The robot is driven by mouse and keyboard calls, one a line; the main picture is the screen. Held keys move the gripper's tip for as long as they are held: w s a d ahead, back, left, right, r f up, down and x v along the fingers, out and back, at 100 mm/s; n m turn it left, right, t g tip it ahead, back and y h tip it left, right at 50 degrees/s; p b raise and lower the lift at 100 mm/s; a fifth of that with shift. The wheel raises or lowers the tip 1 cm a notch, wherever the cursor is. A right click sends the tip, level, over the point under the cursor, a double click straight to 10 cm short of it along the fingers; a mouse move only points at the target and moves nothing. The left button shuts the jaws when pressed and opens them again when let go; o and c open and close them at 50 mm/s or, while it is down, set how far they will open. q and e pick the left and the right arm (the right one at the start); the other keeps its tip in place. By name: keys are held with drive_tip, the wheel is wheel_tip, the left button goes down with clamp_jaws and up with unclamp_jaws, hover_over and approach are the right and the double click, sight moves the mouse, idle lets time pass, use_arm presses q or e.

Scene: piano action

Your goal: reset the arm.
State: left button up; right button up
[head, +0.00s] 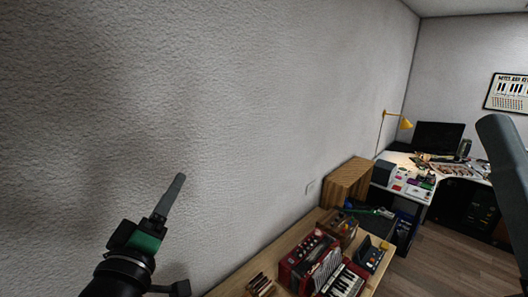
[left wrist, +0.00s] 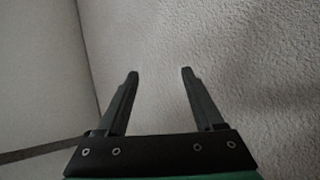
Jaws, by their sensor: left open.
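My left gripper (head: 172,192) is raised in front of the pale textured wall at the lower left of the head view, its fingers pointing up. In the left wrist view its two fingers (left wrist: 160,74) stand apart with nothing between them, and only wall shows beyond. The gripper is open and empty. It is left of and above the wooden table. My right gripper is not in view.
A wooden table (head: 252,262) along the wall holds a red accordion (head: 306,262) and boxes. A wooden crate (head: 348,182) stands behind it. A white desk (head: 402,160) with a lamp (head: 405,124) and monitor (head: 438,137) is farther right. The air around the left gripper looks clear.

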use_arm(q)
drive_tip(key=s+r+m+t+h, duration=0.1)
drive_tip(key=s+r+m+t, duration=0.65)
drive_tip(key=s+r, duration=1.1)
wheel_tip(320, 180, down, 43)
drive_tip(key=s+m+b, duration=0.1)
drive_tip(key=m+b, duration=0.2)
drive_tip(key=b, duration=3.9)
drive_tip(key=shift+s+a+f, duration=0.2)
drive_tip(key=shift+s+a, duration=0.05)
drive_tip(key=shift+s, duration=0.15)
drive_tip(key=shift+w, duration=0.1)
